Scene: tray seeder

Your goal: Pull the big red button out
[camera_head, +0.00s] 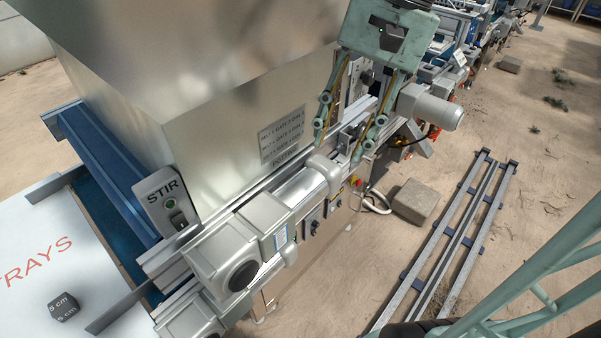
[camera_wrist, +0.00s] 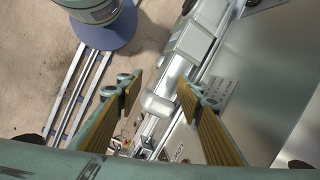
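A small red button (camera_head: 359,184) with yellow beside it shows on the machine's front side in the head view, below and right of my gripper. My gripper (camera_head: 341,140) is open, its two green fingers with yellow pads pointing down above the machine's rail and motor housings. In the wrist view my gripper (camera_wrist: 158,90) has its fingers wide apart, with nothing held between them. A rounded grey motor end shows beyond the gap. I cannot make out the button clearly in the wrist view.
A silver hopper (camera_head: 230,110) stands left of my gripper. A grey cylindrical motor (camera_head: 432,107) juts out to the right. A STIR switch box (camera_head: 168,202) is on the left. A concrete block (camera_head: 414,202) and metal rails (camera_head: 440,250) lie on the sandy floor.

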